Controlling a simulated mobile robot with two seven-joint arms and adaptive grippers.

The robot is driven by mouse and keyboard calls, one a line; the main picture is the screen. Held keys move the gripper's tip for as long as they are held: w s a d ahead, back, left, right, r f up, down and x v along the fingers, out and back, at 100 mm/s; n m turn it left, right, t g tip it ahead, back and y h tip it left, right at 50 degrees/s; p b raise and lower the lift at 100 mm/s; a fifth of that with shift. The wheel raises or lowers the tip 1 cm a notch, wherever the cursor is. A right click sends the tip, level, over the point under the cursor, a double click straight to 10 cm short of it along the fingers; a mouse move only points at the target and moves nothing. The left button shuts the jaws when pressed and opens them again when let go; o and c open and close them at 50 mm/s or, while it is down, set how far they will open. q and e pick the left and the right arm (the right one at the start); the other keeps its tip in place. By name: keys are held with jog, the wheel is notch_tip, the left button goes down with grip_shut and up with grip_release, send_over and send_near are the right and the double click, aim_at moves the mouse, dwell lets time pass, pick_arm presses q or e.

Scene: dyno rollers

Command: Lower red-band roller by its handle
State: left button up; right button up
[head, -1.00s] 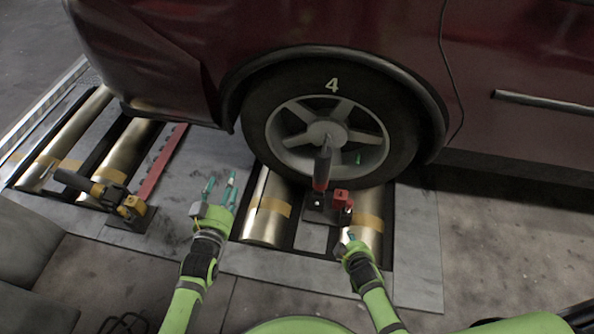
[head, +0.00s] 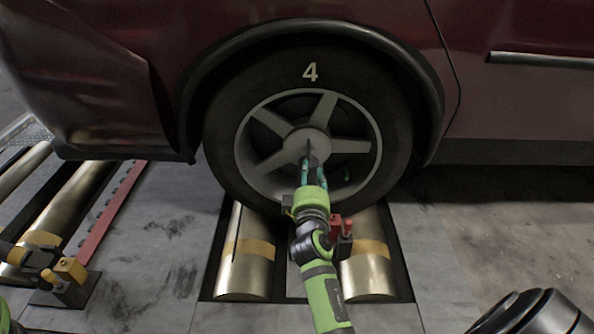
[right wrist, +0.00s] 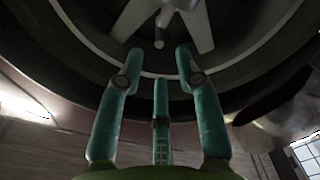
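The wheel marked 4 (head: 310,72) stands over two metal rollers, a left one (head: 245,275) and a right one (head: 367,275); both show yellowish bands. Between them is the red lever base (head: 346,226), partly covered by my right arm. Its dark upright handle is mostly hidden; a dark tip in front of the hub may be its end. My right gripper (head: 312,172) is in front of the hub. In the right wrist view its fingers (right wrist: 158,75) are spread, with no handle clearly between them. My left gripper is out of view.
A yellow lever base (head: 70,270) with a dark handle stands by other rollers at the left. A red toothed strip (head: 108,212) runs beside them. The dark red car body (head: 90,60) overhangs the back. The floor (head: 490,240) at the right is clear.

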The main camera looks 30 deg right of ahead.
aim_at(309, 159)
jog(key=b+x, duration=0.1)
jog(key=x, duration=0.5)
jog(key=shift+w+d, duration=0.2)
jog(key=shift+w, duration=0.05)
grip_shut()
